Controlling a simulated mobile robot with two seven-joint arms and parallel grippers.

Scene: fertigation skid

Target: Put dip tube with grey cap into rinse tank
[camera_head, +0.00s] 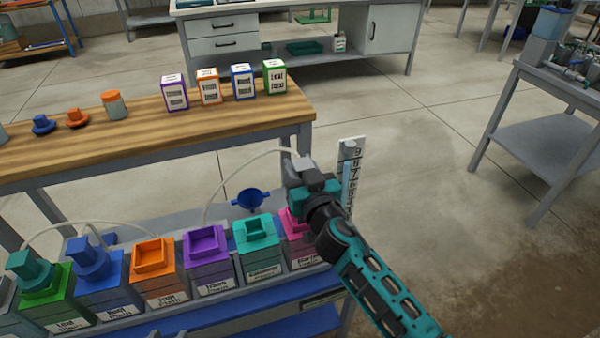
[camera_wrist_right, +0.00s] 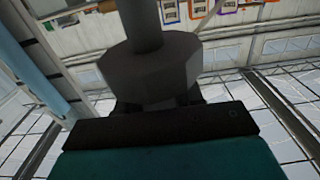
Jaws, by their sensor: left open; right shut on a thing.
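My right gripper (camera_head: 308,178), reaching in from the lower right in the head view, is shut on the dip tube's grey cap (camera_head: 298,166). It holds the cap above the right end of the tank row, near the pink tank (camera_head: 293,222), which the arm partly hides. A pale hose (camera_head: 240,168) runs from the cap to the left. In the right wrist view the grey cap (camera_wrist_right: 150,72) fills the middle, close to the jaws. The tube below the cap is hidden in the head view. I cannot read which tank is the rinse tank. My left gripper is not in view.
Orange (camera_head: 153,252), purple (camera_head: 206,243) and teal (camera_head: 255,232) tanks have square necks. Green (camera_head: 45,283) and blue (camera_head: 98,268) tanks carry caps. A blue funnel (camera_head: 251,198) and a numbered gauge (camera_head: 349,178) stand close by. Boxes stand on the wooden bench (camera_head: 220,115).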

